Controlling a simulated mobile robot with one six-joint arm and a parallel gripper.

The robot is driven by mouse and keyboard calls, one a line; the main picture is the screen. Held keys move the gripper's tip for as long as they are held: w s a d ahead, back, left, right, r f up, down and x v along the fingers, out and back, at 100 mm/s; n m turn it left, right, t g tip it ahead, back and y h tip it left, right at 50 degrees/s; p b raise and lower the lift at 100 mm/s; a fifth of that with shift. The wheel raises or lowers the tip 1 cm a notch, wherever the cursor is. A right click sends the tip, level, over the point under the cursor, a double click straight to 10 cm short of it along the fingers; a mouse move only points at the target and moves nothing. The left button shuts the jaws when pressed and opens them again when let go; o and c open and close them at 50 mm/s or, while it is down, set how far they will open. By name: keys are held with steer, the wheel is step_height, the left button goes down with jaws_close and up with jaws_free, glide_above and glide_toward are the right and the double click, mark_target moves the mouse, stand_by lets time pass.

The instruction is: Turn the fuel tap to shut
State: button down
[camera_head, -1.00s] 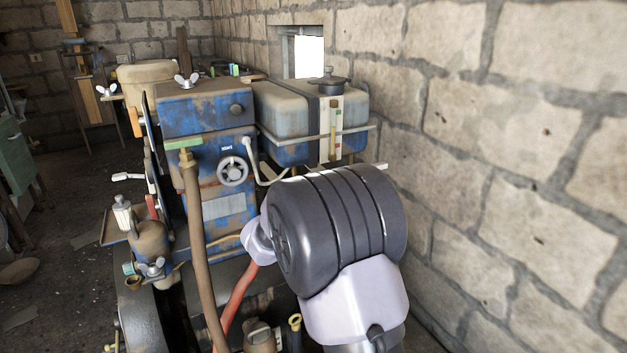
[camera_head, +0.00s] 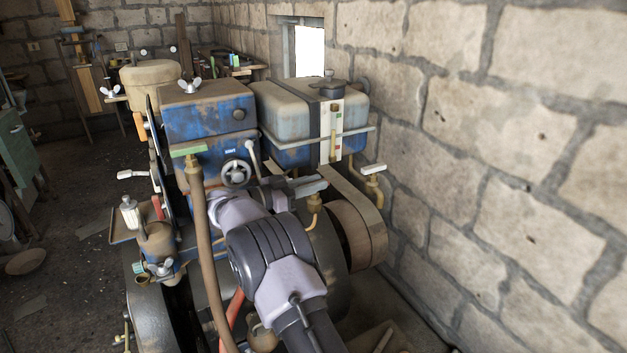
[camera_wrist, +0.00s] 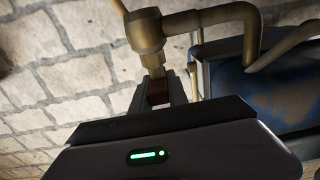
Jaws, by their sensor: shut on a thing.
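The fuel tap is a brass valve body with a bent pipe, seen large in the wrist view (camera_wrist: 147,32). In the head view its brass fitting (camera_head: 314,206) shows below the fuel tank (camera_head: 297,113), which is blue and worn. My gripper (camera_head: 312,187) reaches in under the tank, at the tap. In the wrist view my gripper (camera_wrist: 166,88) has its two jaws shut on a small reddish-brown piece at the end of the tap's stem, apparently its handle. The jaws cover most of this piece, so its angle cannot be told.
A second brass fitting with a pale lever (camera_head: 373,171) stands to the right. A wide belt (camera_head: 355,205) runs over a pulley beside my arm. A brown hose (camera_head: 203,250) hangs at left. The block wall (camera_head: 500,170) bounds the right side.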

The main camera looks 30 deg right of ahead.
steer(key=shift+r+g, duration=0.2)
steer(key=shift+g, duration=0.1)
steer(key=c, duration=1.3)
jaws_free()
steer(key=shift+d, duration=0.1)
steer(key=shift+f, duration=0.1)
steer(key=a+p, duration=0.2)
steer(key=a, duration=0.6)
steer(key=a+p, duration=0.2)
steer(key=a, duration=0.7)
steer(key=shift+s+a, duration=0.2)
steer(key=shift+a, duration=0.05)
